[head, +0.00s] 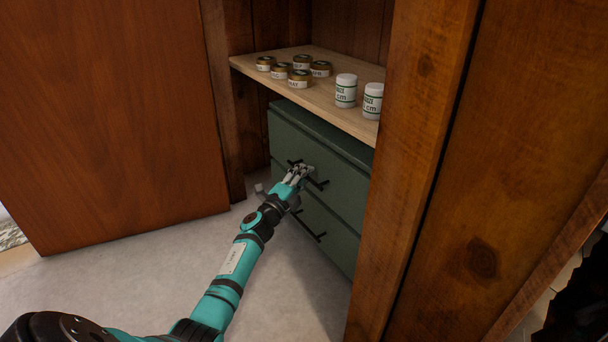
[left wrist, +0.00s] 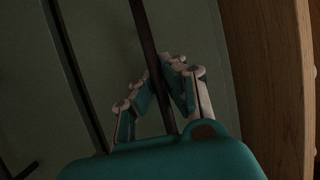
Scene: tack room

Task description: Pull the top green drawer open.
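The green drawer unit stands under a wooden shelf in the head view. Its top drawer (head: 345,186) looks shut and has a dark bar handle (head: 320,184). My left gripper (head: 304,170) is at this handle, in front of the drawer face. In the left wrist view the handle (left wrist: 146,40) runs between the two fingers of the left gripper (left wrist: 158,76), which close in on it from both sides with almost no gap. The gripper hides the middle of the handle in the head view. My right gripper is not in view.
A lower drawer with its own dark handle (head: 308,226) is below. The shelf (head: 318,96) above carries several small jars and two white tubs (head: 346,90). A wooden post (head: 412,170) stands close on the right, a brown door panel (head: 110,120) on the left. The floor (head: 150,275) in front is clear.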

